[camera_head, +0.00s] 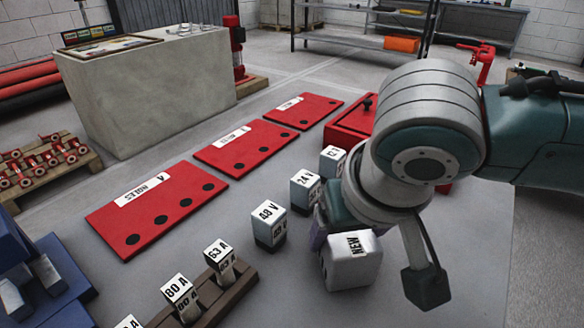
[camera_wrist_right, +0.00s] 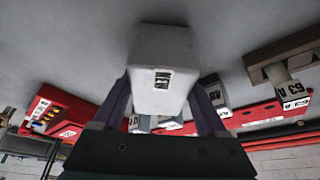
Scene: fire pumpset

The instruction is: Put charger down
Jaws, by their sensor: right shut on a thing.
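A white block with the label NEW (camera_head: 352,262), which may be the charger, is at the lower middle right of the head view. My right gripper (camera_head: 322,228) is shut on it and is partly hidden behind the block and my wrist. In the right wrist view, the pale block (camera_wrist_right: 163,65) sits between the two purple fingers of my right gripper (camera_wrist_right: 162,98). The block is over or at the grey tabletop (camera_head: 225,262); I cannot tell whether it touches. My left gripper is not in view.
White-topped blocks labelled 48 V (camera_head: 269,222) and 24 V (camera_head: 305,190) stand left of and behind the held block. A brown rack (camera_head: 238,285) holds blocks marked in amps. Red plates with holes (camera_head: 160,208) lie farther left. A red box (camera_head: 350,122) is behind.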

